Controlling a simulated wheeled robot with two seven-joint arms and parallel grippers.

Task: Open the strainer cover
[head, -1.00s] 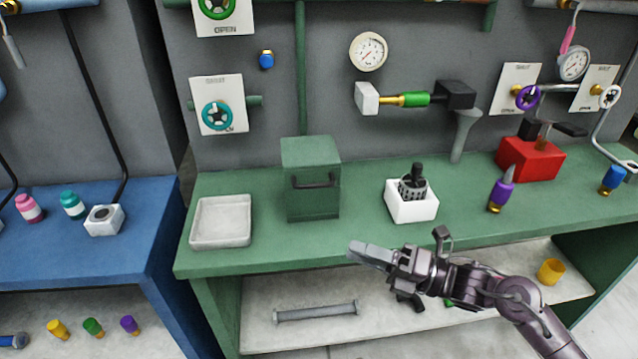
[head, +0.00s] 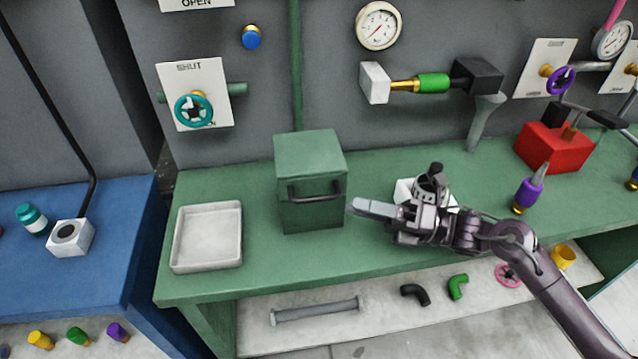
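A green box (head: 310,165) with a dark bar handle (head: 316,190) across its front stands upright on the green bench; it looks like the strainer housing, and its lid part looks closed. My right gripper (head: 358,206) comes in from the lower right, its pale fingers pointing left. The fingertips appear just right of the box's front, near the handle's height in the picture; I cannot tell whether they touch. The finger gap cannot be made out. A white block (head: 404,190) with a dark basket-like piece stands behind my gripper, largely hidden. My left gripper is out of view.
A shallow pale tray (head: 208,237) lies left of the box on the bench (head: 270,262). A red block (head: 552,150) and a purple bottle (head: 528,190) stand at the right. Wall piping with a green sleeve (head: 433,83) is above. A grey bar (head: 315,311) lies on the lower shelf.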

